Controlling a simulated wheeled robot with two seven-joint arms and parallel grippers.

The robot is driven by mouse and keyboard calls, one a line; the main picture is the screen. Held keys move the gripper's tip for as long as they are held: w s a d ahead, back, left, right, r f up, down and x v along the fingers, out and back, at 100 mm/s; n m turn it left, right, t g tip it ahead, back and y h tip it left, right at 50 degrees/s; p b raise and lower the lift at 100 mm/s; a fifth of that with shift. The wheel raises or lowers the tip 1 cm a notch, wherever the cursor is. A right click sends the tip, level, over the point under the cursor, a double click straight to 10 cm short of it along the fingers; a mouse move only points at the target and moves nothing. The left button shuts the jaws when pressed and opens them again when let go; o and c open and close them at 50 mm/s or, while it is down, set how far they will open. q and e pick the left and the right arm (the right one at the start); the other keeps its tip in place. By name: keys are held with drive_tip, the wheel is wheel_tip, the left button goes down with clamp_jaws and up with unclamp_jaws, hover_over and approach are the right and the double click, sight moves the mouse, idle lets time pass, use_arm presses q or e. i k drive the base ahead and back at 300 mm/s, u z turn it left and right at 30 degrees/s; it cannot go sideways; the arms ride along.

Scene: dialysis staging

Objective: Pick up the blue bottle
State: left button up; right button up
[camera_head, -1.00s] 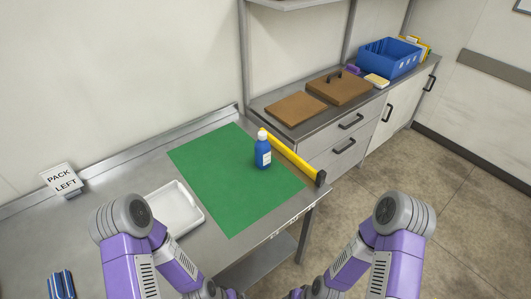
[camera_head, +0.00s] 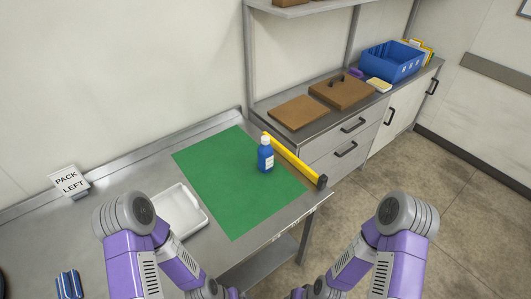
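The blue bottle (camera_head: 265,159) has a white cap and a pale label. It stands upright on the green mat (camera_head: 215,185), near the mat's right side, close to a yellow bar. My two purple and grey arms come in from the bottom of the head view, below and in front of the table. Both grippers are out of the frame past the bottom edge, so their fingers are not visible. Neither arm touches the bottle.
A yellow bar (camera_head: 294,161) with a dark end lies along the mat's right edge. A side counter holds brown boards (camera_head: 299,112) and a blue bin (camera_head: 391,64).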

sight(264, 150)
drive_tip(key=z, duration=1.75)
drive_tip(key=i, duration=1.3)
drive_tip(key=u, duration=2.55)
